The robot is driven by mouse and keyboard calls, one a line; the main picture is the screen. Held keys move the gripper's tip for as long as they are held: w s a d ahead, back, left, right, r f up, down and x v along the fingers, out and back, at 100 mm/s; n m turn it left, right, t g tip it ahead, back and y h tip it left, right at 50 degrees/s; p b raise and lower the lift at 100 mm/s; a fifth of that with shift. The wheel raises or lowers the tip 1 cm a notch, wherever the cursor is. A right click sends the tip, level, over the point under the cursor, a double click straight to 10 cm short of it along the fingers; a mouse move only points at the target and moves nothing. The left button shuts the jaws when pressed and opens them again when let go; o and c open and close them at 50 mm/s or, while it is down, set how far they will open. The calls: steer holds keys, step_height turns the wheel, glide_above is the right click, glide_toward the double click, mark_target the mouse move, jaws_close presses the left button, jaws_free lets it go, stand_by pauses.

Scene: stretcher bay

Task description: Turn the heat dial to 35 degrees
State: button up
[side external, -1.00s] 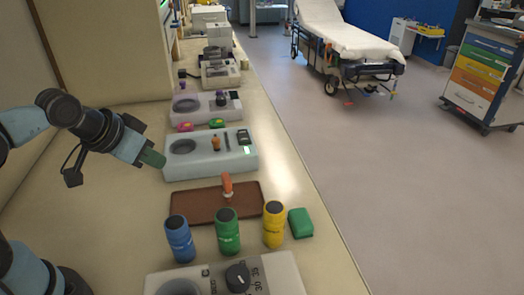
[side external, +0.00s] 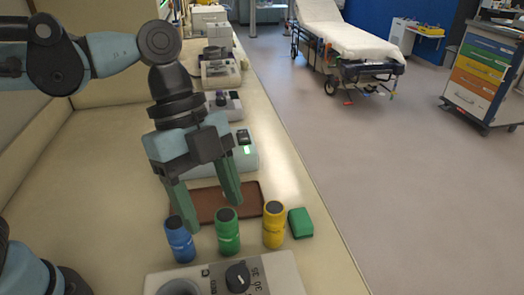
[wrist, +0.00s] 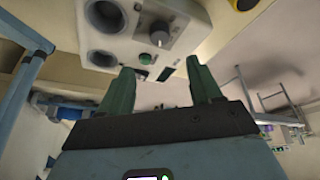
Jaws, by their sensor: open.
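The heat dial (side external: 237,277) is a dark round knob on a pale control box (side external: 279,272) at the bottom of the side view. Printed numbers ring its right side; I cannot tell which one it points at. In the wrist view, a grey knob (wrist: 160,38) stands on a pale box with two dark round wells, above and beyond my fingertips. My gripper (side external: 215,217) is open and empty, its green fingers pointing down over the brown tray, behind the bottles and apart from the dial. The fingers also show in the wrist view (wrist: 160,70).
A blue bottle (side external: 180,240), a green bottle (side external: 228,234) and a yellow bottle (side external: 273,226) stand between my gripper and the control box. A green block (side external: 300,223) lies to their right. The brown tray (side external: 250,199) and several devices line the counter behind.

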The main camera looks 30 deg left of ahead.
mark_target(237, 274)
steer(key=x, duration=1.2)
steer(key=shift+a, duration=0.1)
steer(key=c, duration=1)
steer(key=shift+c, duration=0.2)
